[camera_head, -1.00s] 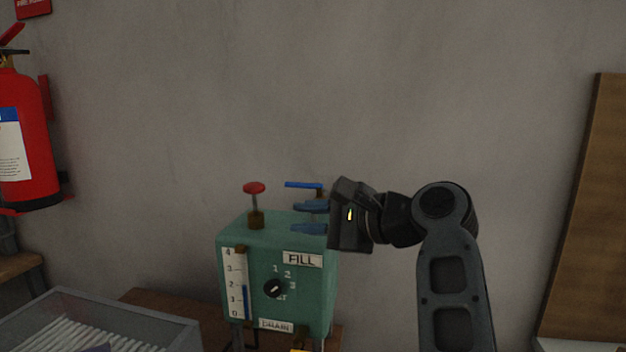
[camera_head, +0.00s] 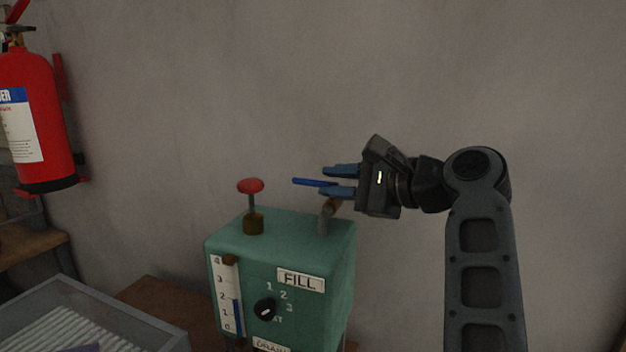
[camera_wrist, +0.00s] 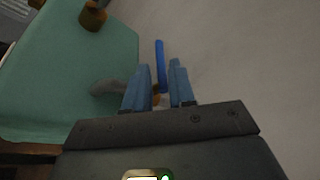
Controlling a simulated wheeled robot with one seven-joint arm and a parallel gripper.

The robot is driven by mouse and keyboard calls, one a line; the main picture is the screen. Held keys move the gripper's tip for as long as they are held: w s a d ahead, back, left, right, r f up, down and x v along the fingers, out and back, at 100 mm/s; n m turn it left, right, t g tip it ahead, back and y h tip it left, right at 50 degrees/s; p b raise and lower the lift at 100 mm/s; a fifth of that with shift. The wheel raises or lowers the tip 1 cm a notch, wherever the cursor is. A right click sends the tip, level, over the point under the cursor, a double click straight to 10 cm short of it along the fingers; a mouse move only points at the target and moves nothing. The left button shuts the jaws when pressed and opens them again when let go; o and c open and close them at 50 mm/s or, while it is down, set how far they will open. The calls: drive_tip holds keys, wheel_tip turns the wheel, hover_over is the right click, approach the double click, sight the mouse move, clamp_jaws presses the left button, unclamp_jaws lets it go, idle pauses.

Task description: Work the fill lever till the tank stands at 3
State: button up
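The green tank box (camera_head: 280,235) has a FILL label (camera_head: 301,279) on its front. Its white gauge (camera_head: 219,290) is marked 0 to 4, and the blue column (camera_head: 237,316) tops out near 2. The fill lever's blue handle (camera_head: 312,183) sticks out level above the box on a grey stem (camera_head: 325,218). My gripper (camera_head: 340,181) is at the lever from the right, its blue fingers apart with the handle between them. In the wrist view the handle (camera_wrist: 160,62) runs between the fingers (camera_wrist: 160,85) with narrow gaps on both sides; contact is unclear.
A red knob (camera_head: 250,186) stands on the box's top left. A black dial (camera_head: 265,310) is on the front, above a partly cut-off DRAIN label. A grey tray (camera_head: 75,300) is at lower left, a fire extinguisher (camera_head: 35,120) on the left wall.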

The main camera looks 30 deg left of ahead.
sight(310, 182)
drive_tip(key=x, duration=0.5)
drive_tip(key=shift+a+f+p, duration=0.15)
drive_tip(key=shift+a+p, duration=0.2)
clamp_jaws()
